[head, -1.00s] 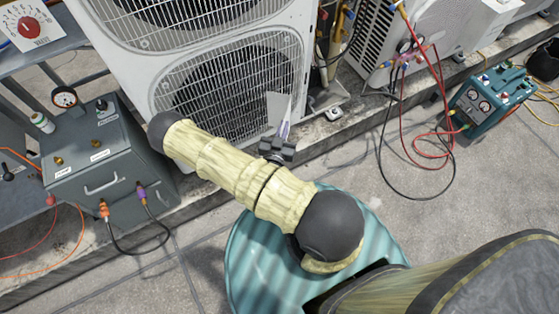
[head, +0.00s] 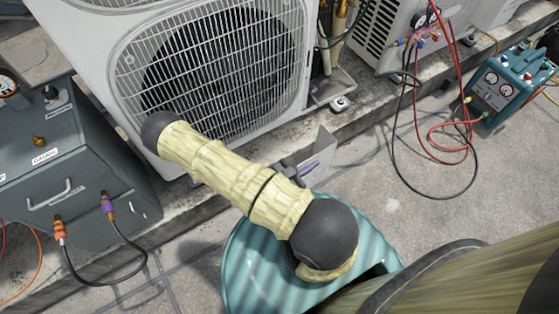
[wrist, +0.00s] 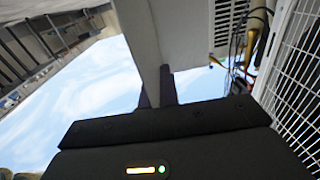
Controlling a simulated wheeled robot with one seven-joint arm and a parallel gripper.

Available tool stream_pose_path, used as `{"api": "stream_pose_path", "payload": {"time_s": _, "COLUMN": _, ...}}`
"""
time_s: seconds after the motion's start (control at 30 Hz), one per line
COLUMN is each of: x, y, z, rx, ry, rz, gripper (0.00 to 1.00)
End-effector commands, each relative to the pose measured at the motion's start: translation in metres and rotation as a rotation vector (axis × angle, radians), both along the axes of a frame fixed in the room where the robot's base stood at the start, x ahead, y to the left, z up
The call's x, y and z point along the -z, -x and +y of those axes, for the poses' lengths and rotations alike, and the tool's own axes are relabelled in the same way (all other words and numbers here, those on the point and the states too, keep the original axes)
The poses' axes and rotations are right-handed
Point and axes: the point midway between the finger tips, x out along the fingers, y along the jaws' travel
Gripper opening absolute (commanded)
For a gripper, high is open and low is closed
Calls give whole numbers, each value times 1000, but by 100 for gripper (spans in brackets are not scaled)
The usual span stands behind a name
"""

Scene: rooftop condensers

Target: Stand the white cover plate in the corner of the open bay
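The white cover plate (head: 322,150) is held out beyond my arm in the head view, low in front of the concrete ledge. It also shows in the wrist view (wrist: 185,30), rising tilted between my fingers. My gripper (head: 306,168) is shut on its edge; the two dark fingers show on either side of it in the wrist view (wrist: 157,88). What looks like the open bay (head: 333,86), with pipes and a grey floor, is at the right side of the big white condenser, behind and above the plate. The plate is apart from it.
The white condenser (head: 75,40) with its fan grille stands on the ledge (head: 365,115). A grey equipment box (head: 75,160) with cables is at left. A second unit (head: 385,35) with red and black hoses and a teal machine (head: 505,85) are at right.

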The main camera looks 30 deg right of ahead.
Motion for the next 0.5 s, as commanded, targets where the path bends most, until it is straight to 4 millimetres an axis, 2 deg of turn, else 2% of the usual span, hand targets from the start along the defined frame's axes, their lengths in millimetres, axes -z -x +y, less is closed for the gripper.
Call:
{"api": "stream_pose_path", "payload": {"time_s": 0.03, "x": 17, "y": 6, "z": 0, "rx": 30, "ry": 2, "rz": -2, "gripper": 0}}
{"api": "stream_pose_path", "payload": {"time_s": 0.13, "x": 28, "y": 15, "z": 2, "rx": 74, "ry": 2, "rz": 0, "gripper": 0}}
{"api": "stream_pose_path", "payload": {"time_s": 0.5, "x": 29, "y": 21, "z": 3, "rx": 102, "ry": 3, "rz": 0, "gripper": 0}}
